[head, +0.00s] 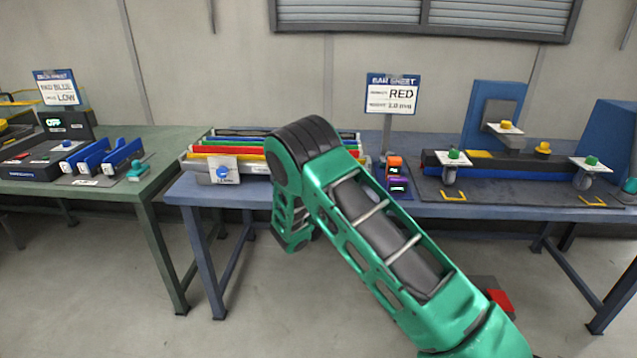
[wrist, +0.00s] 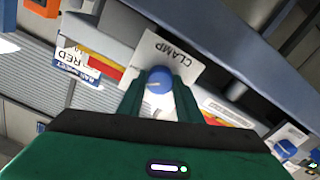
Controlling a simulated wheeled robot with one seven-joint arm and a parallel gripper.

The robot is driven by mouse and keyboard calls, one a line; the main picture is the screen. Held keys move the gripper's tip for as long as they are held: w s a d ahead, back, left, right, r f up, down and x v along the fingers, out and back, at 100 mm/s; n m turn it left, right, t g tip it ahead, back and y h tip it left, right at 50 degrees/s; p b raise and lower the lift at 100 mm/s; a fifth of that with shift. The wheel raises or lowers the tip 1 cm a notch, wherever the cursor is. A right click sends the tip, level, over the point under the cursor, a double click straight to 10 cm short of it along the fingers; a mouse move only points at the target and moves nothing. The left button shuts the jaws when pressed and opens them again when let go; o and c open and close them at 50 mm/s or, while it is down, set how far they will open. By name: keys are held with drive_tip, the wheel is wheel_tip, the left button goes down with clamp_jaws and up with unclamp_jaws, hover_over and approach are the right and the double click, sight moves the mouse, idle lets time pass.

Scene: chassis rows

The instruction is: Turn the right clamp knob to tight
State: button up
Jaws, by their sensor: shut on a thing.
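A round blue knob (wrist: 159,78) sits on a white plate marked CLAMP (wrist: 172,54) in the wrist view. My gripper (wrist: 158,90) is shut on this knob, with one dark green finger on each side. A small pale mark shows on the knob's face; its tight and loose marks cannot be read. This is the right clamp knob, on the side near the RED sign. In the head view my green arm hides it and my fingertips. The other blue knob (head: 222,173) is on a white plate at the left end of the rack, and shows in the wrist view (wrist: 285,148).
The rack of coloured bars (head: 230,150) lies on the blue table (head: 190,190). Orange and purple blocks (head: 396,172) are close right of my arm. A dark board (head: 520,195) with wheeled parts lies further right.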

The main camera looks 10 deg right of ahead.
drive_tip(key=m, duration=0.6)
drive_tip(key=shift+f, duration=0.35)
drive_tip(key=shift+m, duration=0.4)
drive_tip(key=o, duration=1)
drive_tip(key=shift+o, duration=0.2)
drive_tip(key=shift+r, duration=0.15)
drive_tip(key=shift+s, duration=0.1)
drive_tip(key=v, duration=1)
drive_tip(key=shift+s+a, duration=0.15)
drive_tip(key=shift+s, duration=0.05)
